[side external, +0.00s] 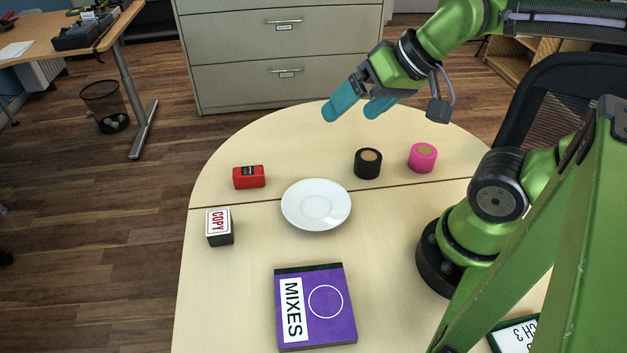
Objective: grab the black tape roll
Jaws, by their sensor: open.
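The black tape roll (368,164) stands on the wooden table, right of the white plate and left of a pink tape roll (422,158). It shows a tan core on top. My gripper (352,108) has teal fingers and is open and empty. It hangs in the air above the far part of the table, higher in the picture than the black tape roll and apart from it. The exact height of the fingers over the table is hard to tell from this one view.
A white plate (316,205) lies in the middle of the table (235,300). A red box (249,177), a COPY stamp block (219,226) and a purple MIXES book (315,306) lie around it. A dark framed sign (515,335) is near my base. The far table edge is clear.

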